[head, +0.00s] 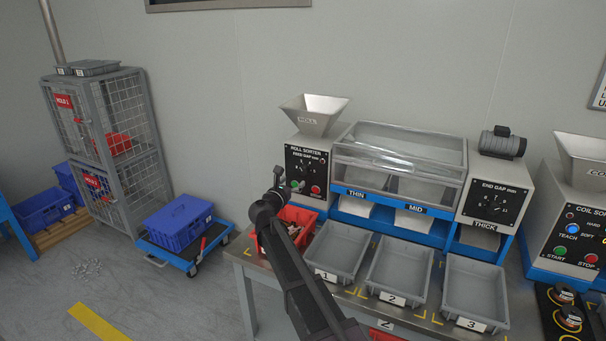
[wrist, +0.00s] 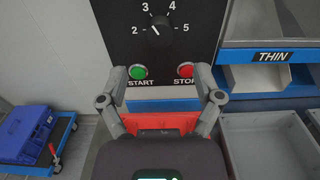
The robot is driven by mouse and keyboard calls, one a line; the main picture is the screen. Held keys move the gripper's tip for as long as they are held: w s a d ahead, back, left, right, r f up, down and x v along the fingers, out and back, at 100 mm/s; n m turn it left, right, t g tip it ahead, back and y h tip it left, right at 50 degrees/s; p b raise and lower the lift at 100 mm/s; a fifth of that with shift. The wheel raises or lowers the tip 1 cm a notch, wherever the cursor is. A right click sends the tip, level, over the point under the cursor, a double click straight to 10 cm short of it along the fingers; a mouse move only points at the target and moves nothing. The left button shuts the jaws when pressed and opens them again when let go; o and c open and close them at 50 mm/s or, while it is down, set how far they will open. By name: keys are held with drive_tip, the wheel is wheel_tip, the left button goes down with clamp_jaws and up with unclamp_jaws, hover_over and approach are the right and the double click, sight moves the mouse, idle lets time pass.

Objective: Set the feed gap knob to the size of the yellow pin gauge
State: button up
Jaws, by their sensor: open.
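The feed gap knob (head: 302,172) is on the black ROLL SORTER panel under the hopper. In the wrist view the dark knob (wrist: 161,28) sits at the top, among the numbers 2 to 5. Its white mark points up and left, apparently between 2 and 3. My gripper (wrist: 162,74) is open and empty below the knob, its fingertips near the START and STOP buttons in the picture. In the head view my gripper (head: 276,178) is in front of the panel's left side. I cannot make out a yellow pin gauge in either view.
Green START (wrist: 138,72) and red STOP (wrist: 186,71) buttons sit below the knob. A red bin (head: 297,214) is under my gripper. Grey trays numbered 1 (head: 358,240), 2 (head: 423,262) and 3 (head: 502,283) line the table. A second panel (head: 496,203) reads END GAP.

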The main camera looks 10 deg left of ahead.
sight(302, 172)
drive_tip(key=shift+x, duration=3.55)
drive_tip(key=c, duration=1.2)
